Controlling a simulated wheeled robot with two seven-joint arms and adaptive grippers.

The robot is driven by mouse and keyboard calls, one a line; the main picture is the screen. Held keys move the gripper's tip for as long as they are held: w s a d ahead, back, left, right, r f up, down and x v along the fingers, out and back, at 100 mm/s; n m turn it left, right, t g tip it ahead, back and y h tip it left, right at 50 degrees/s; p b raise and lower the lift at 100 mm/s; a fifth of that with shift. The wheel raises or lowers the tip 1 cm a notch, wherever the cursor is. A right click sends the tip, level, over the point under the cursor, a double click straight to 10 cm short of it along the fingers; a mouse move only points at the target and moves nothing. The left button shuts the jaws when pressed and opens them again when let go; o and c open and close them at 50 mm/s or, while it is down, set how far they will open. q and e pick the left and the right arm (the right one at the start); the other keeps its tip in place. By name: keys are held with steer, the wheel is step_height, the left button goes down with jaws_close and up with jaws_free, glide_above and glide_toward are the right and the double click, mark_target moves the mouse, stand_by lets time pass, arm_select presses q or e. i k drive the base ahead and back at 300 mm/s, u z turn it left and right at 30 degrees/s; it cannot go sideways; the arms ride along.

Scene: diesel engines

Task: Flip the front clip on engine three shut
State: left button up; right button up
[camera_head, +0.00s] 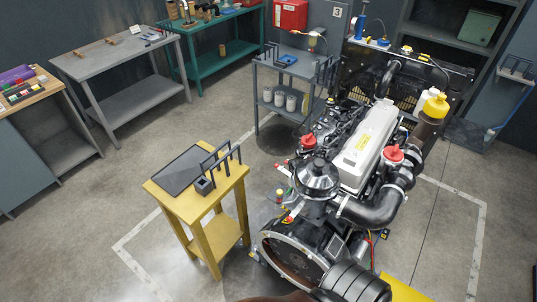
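A large diesel engine (362,150) stands on the right, with a pale grey ribbed cover on top. A sign with the number 3 (338,13) is on the grey cabinet behind it. A round dark canister (316,178) sits at the engine's near end, above a big open round housing (292,262). Red caps (308,142) show on the engine, along with small red, yellow and green parts. I cannot make out which small part is the front clip, or whether it is open or shut. Neither of my grippers is in view.
A yellow stand (213,238) with a dark tray and a black rack is left of the engine. A grey cart (262,92) stands behind it. Workbenches line the left and back. The floor (95,190) at left is clear. A black ribbed cylinder (355,285) shows at the bottom.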

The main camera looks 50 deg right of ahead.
mark_target(277, 166)
steer(key=z, duration=0.5)
steer(key=i, duration=0.8)
steer(key=z, duration=1.4)
steer(key=i, duration=0.45)
steer(key=z, duration=0.7)
steer(key=k, duration=1.35)
steer(key=z, duration=0.05)
